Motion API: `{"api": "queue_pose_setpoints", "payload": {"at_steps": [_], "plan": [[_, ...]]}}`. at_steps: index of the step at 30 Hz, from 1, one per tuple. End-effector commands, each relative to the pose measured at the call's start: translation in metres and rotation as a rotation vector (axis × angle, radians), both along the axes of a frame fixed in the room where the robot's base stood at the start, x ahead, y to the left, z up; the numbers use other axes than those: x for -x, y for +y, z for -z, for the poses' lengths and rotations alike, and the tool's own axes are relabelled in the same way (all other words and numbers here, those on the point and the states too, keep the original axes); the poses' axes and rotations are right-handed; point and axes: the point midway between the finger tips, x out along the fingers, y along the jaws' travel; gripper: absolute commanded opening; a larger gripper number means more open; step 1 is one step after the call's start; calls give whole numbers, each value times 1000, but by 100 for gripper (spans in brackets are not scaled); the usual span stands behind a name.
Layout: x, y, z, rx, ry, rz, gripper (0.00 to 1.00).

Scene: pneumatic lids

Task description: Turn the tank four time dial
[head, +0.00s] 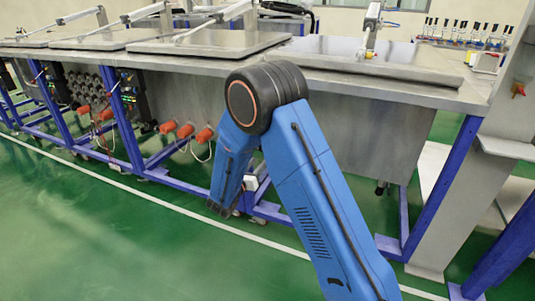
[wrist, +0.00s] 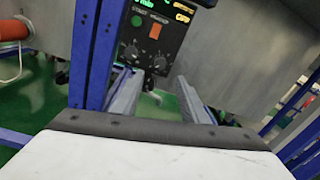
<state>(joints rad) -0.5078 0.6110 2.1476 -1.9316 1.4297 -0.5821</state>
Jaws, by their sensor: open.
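A dark control panel (wrist: 160,35) stands ahead in the wrist view, at the upper middle. It has green displays, an orange-red switch (wrist: 155,31) and two round black dials, a left dial (wrist: 130,52) and a right dial (wrist: 160,62). Its lettering is too blurred to tell which dial sets time. My gripper (wrist: 157,88) is open and empty, its two grey fingers pointing toward the panel. The dials show between and just beyond the fingertips, and no contact is visible. In the head view my blue arm hides this panel, and my gripper cannot be made out clearly.
A blue frame post (wrist: 95,50) stands close left of the gripper. A steel tank wall is at right. In the head view, the long steel bench (head: 400,85) carries lids, with orange plugs (head: 186,131) below. Green floor in front is clear.

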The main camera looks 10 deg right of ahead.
Motion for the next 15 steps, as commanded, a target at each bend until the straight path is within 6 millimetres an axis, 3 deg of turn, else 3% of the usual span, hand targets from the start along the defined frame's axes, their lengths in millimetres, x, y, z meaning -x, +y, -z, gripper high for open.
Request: {"api": "queue_pose_setpoints", "payload": {"at_steps": [15], "plan": [[-64,-52,0,0,0,1,40]]}}
